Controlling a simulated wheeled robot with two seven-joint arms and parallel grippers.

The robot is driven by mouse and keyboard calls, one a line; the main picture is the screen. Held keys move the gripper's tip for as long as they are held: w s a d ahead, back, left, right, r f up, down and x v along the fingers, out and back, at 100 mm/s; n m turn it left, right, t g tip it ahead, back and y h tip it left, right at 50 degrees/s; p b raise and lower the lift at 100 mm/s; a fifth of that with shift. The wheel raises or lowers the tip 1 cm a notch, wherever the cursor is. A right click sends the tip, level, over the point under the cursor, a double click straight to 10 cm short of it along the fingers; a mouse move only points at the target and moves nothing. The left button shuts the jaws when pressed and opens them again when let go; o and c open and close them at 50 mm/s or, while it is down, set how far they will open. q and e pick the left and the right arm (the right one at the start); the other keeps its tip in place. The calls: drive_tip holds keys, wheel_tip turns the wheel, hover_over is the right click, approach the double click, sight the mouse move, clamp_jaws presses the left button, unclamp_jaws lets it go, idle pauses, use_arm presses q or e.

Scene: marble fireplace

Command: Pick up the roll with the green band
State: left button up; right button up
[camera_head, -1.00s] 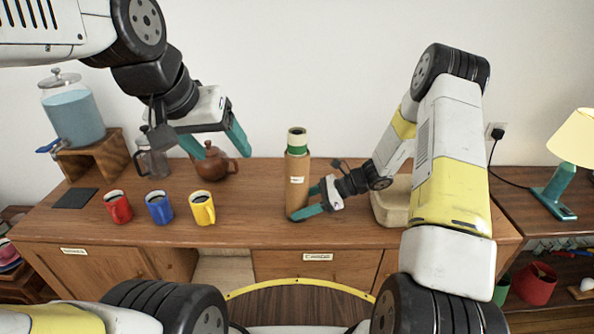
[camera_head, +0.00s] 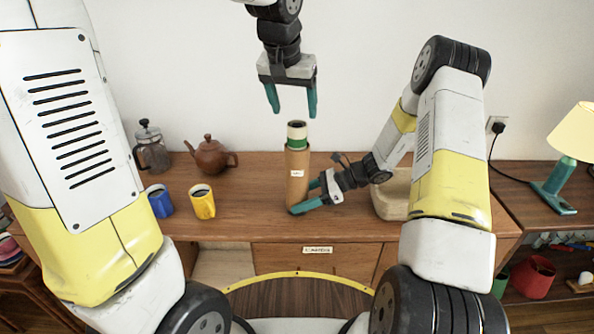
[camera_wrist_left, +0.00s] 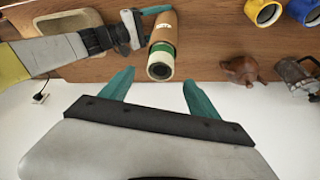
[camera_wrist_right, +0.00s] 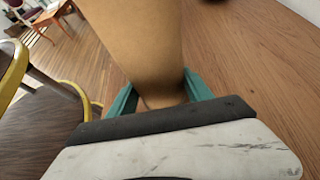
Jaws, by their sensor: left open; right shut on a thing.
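The roll with the green band (camera_head: 297,139) is cream-coloured and sticks up out of a brown cardboard tube (camera_head: 297,185) that stands upright on the wooden sideboard. My right gripper (camera_head: 312,195) is shut on the lower part of the tube, which also fills the top of the right wrist view (camera_wrist_right: 140,40). My left gripper (camera_head: 292,112) is open and empty, just above the roll, fingers pointing down. In the left wrist view the roll's end (camera_wrist_left: 160,66) lies beyond the open fingers (camera_wrist_left: 155,92), apart from them.
A yellow mug (camera_head: 202,204), a blue mug (camera_head: 160,203), a brown teapot (camera_head: 211,158) and a French press (camera_head: 150,150) stand left of the tube. A beige basin (camera_head: 392,197) is behind my right arm. A lamp (camera_head: 566,150) stands at the right.

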sight(296, 125)
use_arm(q)
drive_tip(key=x, duration=0.8)
drive_tip(key=shift+a+f, duration=0.1)
drive_tip(key=shift+f, duration=0.05)
clamp_jaws()
